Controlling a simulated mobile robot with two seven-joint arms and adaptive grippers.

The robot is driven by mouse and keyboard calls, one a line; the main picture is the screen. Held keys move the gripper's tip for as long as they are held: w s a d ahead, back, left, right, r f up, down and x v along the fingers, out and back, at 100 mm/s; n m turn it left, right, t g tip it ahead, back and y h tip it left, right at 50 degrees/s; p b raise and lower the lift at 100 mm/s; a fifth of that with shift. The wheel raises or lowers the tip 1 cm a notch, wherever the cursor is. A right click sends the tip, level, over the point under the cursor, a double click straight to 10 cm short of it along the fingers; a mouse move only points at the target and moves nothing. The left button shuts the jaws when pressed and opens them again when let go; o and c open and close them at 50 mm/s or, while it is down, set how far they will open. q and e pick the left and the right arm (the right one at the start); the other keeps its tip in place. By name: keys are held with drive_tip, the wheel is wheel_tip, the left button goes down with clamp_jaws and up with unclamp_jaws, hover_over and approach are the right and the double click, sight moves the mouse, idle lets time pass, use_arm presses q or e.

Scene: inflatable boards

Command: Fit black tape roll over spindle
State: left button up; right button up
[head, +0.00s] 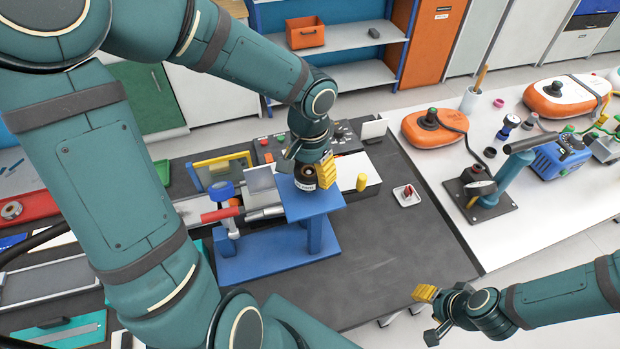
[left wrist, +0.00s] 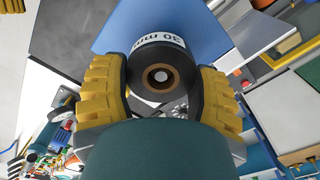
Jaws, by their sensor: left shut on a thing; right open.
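The black tape roll (head: 304,181) has a white "30 mm" label band and a brown core. My left gripper (head: 320,174), with yellow fingers, is shut on it at the blue stand's raised platform (head: 322,202). In the left wrist view the fingers grip the roll (left wrist: 143,62) on both sides. A pale round tip (left wrist: 161,76), apparently the spindle, shows within the core hole. The rest of the spindle is hidden, and I cannot tell how far down the roll sits. My right gripper (head: 428,308) is open and empty at the front right, away from the stand.
A red-handled roller tool (head: 220,214) and a grey plate (head: 262,180) stand left of the platform. A yellow peg (head: 361,182) and a small white dish (head: 407,195) lie to the right. The dark bench (head: 400,255) is clear in front.

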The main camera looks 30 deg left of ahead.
sight(310, 170)
use_arm(q)
wheel_tip(310, 170, down, 3)
drive_tip(key=shift+s+r, duration=0.1)
drive_tip(key=shift+r, duration=0.1)
drive_tip(key=shift+f, duration=0.3)
drive_tip(key=shift+f+b, duration=0.1)
drive_tip(key=shift+b, duration=0.25)
drive_tip(key=o, duration=1.2)
